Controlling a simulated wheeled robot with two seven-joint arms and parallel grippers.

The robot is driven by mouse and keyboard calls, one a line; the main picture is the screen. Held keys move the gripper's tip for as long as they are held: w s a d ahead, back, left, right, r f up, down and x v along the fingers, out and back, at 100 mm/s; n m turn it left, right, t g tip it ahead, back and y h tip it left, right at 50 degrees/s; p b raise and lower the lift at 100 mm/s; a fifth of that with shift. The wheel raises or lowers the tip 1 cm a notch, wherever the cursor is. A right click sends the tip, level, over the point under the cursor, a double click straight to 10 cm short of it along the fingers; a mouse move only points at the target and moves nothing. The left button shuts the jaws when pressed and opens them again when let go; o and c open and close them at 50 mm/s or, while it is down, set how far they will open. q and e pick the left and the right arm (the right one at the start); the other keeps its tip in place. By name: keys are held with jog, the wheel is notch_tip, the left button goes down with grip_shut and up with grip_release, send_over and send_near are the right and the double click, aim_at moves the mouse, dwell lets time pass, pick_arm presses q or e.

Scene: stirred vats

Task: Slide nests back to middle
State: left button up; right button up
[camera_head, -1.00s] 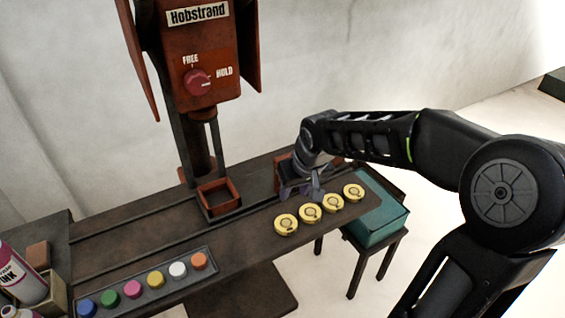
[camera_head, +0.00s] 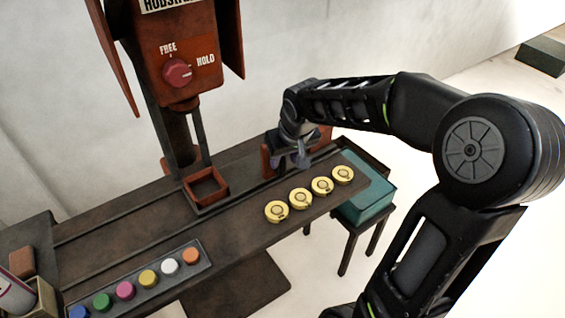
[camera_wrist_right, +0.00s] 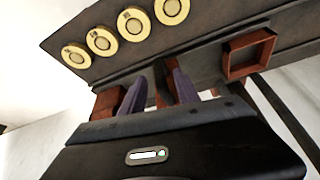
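One red-brown square nest (camera_head: 205,188) sits on the dark rail below the column; it also shows in the right wrist view (camera_wrist_right: 249,55). Further right on the rail is another red-brown nest (camera_head: 267,160), partly hidden by my right gripper. My right gripper (camera_head: 292,161) is at that nest. In the right wrist view its two fingers (camera_wrist_right: 159,92) stand apart, with a red-brown wall (camera_wrist_right: 166,78) between them, close to the right finger. A red-brown block (camera_wrist_right: 107,102) shows outside the left finger. I cannot tell whether the fingers touch the wall. My left gripper is out of view.
Several yellow discs (camera_head: 300,198) lie in a row along the bench's front right edge. A tray (camera_head: 205,258) of coloured caps is at front left. A red knob (camera_head: 177,73) points toward HOLD.

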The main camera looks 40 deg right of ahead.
aim_at(284, 161)
jog(key=shift+x, duration=1.95)
grip_shut()
